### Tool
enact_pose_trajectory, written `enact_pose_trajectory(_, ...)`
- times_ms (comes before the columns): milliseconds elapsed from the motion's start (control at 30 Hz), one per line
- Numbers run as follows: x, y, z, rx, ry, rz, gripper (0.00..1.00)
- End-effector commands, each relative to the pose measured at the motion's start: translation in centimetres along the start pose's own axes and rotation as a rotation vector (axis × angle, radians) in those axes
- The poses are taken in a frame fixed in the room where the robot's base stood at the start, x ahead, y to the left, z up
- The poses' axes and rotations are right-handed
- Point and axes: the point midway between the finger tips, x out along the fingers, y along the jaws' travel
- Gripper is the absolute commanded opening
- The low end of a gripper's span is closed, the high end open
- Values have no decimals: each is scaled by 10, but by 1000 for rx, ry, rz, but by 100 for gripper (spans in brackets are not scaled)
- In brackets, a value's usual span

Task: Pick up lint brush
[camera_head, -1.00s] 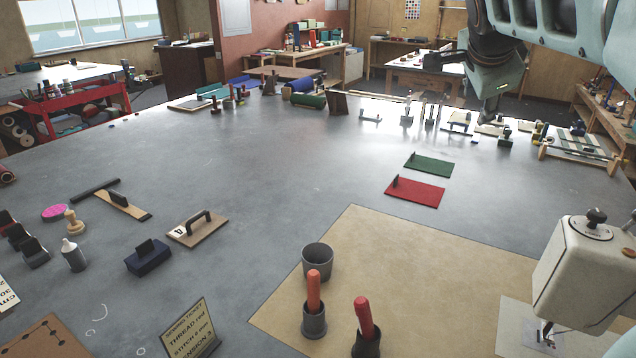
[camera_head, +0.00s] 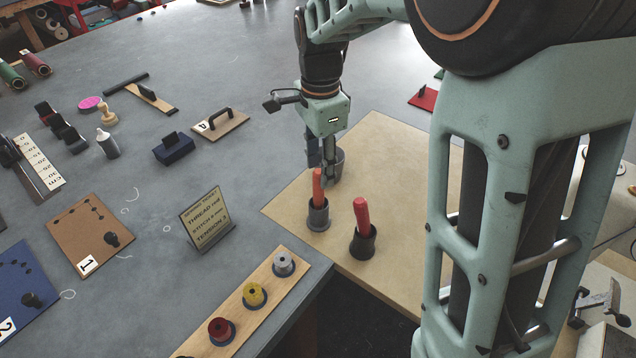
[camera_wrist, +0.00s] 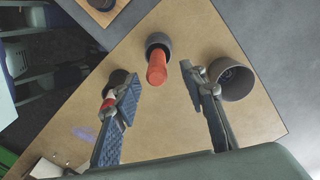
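Two red-handled tools stand handle-up in cups on the tan mat (camera_head: 385,150); their heads are hidden, so I cannot tell which is the lint brush. One red handle (camera_head: 317,186) rises from a grey cup (camera_head: 318,216), the other red handle (camera_head: 361,213) from a darker cup (camera_head: 362,244). My gripper (camera_head: 321,170) points down just behind and above the first handle. In the wrist view my gripper (camera_wrist: 155,82) is open and empty, and a red handle (camera_wrist: 157,68) shows between its fingertips. The left finger partly covers another cup (camera_wrist: 117,80).
An empty grey cup (camera_head: 338,162) stands right behind my fingers; it also shows beside the right finger in the wrist view (camera_wrist: 232,80). A sewing ticket stand (camera_head: 207,218) and a spool board (camera_head: 262,283) lie nearby.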

Motion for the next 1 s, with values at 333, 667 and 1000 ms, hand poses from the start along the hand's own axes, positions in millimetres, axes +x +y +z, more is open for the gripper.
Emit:
enact_pose_trajectory(333, 35, 3, 3, 0, 1, 2, 39)
enact_pose_trajectory(667, 66, 3, 3, 1, 2, -2, 39)
enact_pose_trajectory(1000, 66, 3, 3, 1, 2, -3, 20)
